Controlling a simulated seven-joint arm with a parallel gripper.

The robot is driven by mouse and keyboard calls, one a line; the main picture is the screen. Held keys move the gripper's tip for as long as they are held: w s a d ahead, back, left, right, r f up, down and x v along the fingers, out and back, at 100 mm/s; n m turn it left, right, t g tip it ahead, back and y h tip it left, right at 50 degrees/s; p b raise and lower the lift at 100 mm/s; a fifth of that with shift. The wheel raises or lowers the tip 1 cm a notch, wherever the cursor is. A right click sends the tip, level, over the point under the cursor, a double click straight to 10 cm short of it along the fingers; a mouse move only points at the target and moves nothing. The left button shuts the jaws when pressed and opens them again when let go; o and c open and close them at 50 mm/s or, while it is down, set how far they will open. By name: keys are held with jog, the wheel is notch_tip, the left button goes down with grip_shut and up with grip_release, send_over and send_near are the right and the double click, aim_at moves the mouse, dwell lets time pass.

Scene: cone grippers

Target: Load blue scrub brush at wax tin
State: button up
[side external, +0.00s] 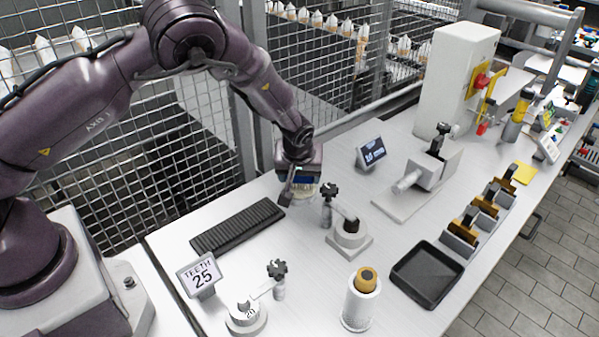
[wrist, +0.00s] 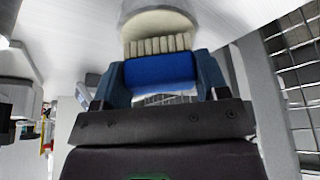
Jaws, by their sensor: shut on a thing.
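The brush's cream bristles (wrist: 157,45) point away from the gripper. Right beyond their tips is the wax tin (wrist: 155,8), with a pale round face and a grey rim. The bristles appear to meet the pale face, but I cannot tell how firmly. In the side view the gripper largely hides brush and tin.
A dark ribbed strip (side external: 238,226) lies left of the gripper. A small display (side external: 371,152) is behind. A black tray (side external: 427,274) lies at the front right.

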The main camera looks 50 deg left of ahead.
jog(key=shift+f, duration=0.55)
dwell(1.0)
jog(key=shift+r, duration=3.6)
